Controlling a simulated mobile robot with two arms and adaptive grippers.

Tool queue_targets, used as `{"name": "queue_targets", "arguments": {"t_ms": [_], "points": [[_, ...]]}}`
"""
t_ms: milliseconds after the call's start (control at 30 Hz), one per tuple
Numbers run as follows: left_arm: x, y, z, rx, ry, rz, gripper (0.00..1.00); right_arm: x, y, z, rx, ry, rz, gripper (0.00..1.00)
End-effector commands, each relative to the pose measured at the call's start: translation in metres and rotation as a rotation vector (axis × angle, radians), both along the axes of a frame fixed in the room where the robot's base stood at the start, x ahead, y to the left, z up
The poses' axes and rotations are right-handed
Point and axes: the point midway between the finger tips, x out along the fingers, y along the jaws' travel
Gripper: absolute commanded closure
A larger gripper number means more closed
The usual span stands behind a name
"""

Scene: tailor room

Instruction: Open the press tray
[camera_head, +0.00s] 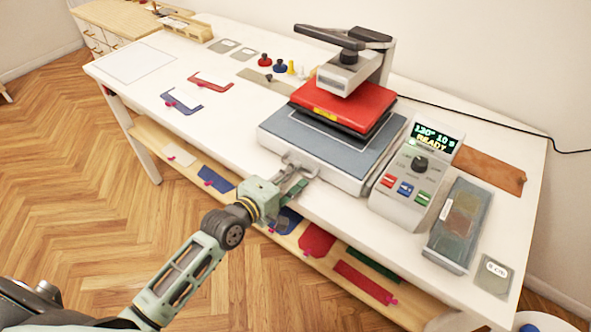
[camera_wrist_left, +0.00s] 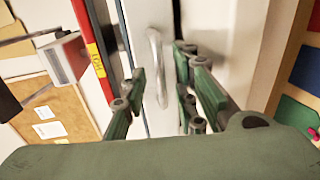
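The heat press has a blue-grey press tray (camera_head: 312,139) at its base, lying under the red upper plate (camera_head: 344,104). A metal handle (camera_head: 299,163) sticks out from the tray's front; it also shows in the left wrist view (camera_wrist_left: 156,65). My left gripper (camera_head: 294,180) is at this handle, above the table's front edge. In the left wrist view, my left gripper's fingers (camera_wrist_left: 160,82) are apart, with the handle between them; I see gaps at the sides, and contact is unclear. My right gripper is not in view.
A control box (camera_head: 408,190) reading READY stands right of the press, beside a grey tray of swatches (camera_head: 456,222). Small coloured weights (camera_head: 280,65) stand behind left. A lower shelf (camera_head: 285,236) holds several coloured pieces.

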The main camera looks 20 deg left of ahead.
Motion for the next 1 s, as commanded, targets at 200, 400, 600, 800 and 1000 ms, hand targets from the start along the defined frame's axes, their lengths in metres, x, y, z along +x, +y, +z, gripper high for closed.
{"name": "queue_targets", "arguments": {"t_ms": [200,400,600,800,1000], "points": [[0.015,-0.006,-0.003,0.001,0.000,0.000,0.73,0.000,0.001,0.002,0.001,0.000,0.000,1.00],[0.015,-0.006,-0.004,0.002,-0.001,0.000,0.73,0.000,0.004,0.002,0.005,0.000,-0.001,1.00],[0.015,-0.006,-0.004,0.002,0.000,0.000,0.86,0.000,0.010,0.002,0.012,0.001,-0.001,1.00],[0.015,-0.006,-0.004,0.002,0.000,0.000,1.00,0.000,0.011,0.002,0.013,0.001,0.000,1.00],[0.015,-0.006,-0.004,0.002,0.000,0.000,1.00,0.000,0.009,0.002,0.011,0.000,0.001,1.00]]}}
